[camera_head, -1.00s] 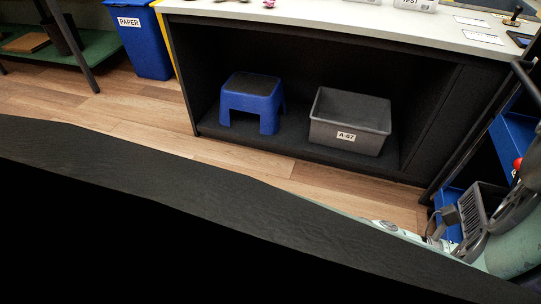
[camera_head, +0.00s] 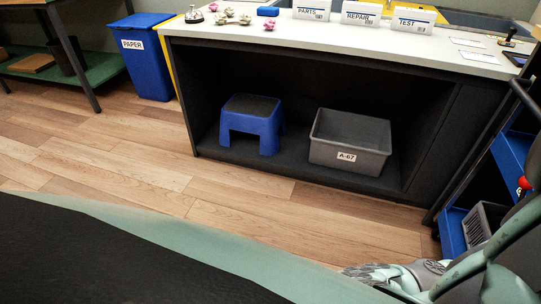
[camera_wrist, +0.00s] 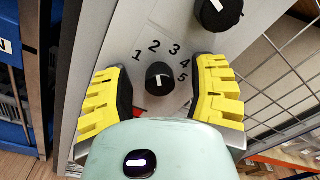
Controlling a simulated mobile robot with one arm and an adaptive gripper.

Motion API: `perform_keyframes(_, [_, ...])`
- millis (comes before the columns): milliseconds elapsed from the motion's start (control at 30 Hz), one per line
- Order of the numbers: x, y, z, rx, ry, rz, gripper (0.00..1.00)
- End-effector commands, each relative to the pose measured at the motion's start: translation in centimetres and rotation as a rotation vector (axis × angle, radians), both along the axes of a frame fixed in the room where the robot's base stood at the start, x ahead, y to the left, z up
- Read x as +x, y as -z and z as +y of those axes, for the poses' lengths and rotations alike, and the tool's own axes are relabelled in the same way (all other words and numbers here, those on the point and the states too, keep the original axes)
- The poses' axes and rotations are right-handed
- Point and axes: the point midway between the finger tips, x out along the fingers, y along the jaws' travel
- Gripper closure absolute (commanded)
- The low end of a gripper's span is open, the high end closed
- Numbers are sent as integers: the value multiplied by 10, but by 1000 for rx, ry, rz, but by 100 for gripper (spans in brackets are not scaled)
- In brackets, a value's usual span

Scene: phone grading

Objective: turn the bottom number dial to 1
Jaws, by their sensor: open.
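The bottom number dial (camera_wrist: 160,77) is a round black knob with a white line, on a light grey panel (camera_wrist: 125,30). Numbers 1 to 5 curve around it from upper left to right. Its white line is nearly upright in the wrist view; I cannot tell for sure which number it points at. My gripper (camera_wrist: 164,72) is open, with one yellow-padded finger on each side of the dial. Whether either finger touches the dial is unclear. The dial does not show in the head view.
A second black knob (camera_wrist: 218,12) is close above the right finger. Wire mesh (camera_wrist: 285,60) is on the right. In the head view, a workbench (camera_head: 350,47) holds labelled boxes; a blue step stool (camera_head: 252,125) and grey bin A-67 (camera_head: 350,142) are beneath. The wooden floor in front is clear.

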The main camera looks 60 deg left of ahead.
Motion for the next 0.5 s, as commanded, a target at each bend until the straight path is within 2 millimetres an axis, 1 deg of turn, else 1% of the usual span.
perform_keyframes(200, [0,0,-1,0,1,1,42])
perform_keyframes(233, [0,0,0,0,1,1,39])
perform_keyframes(500, [0,0,0,0,1,1,67])
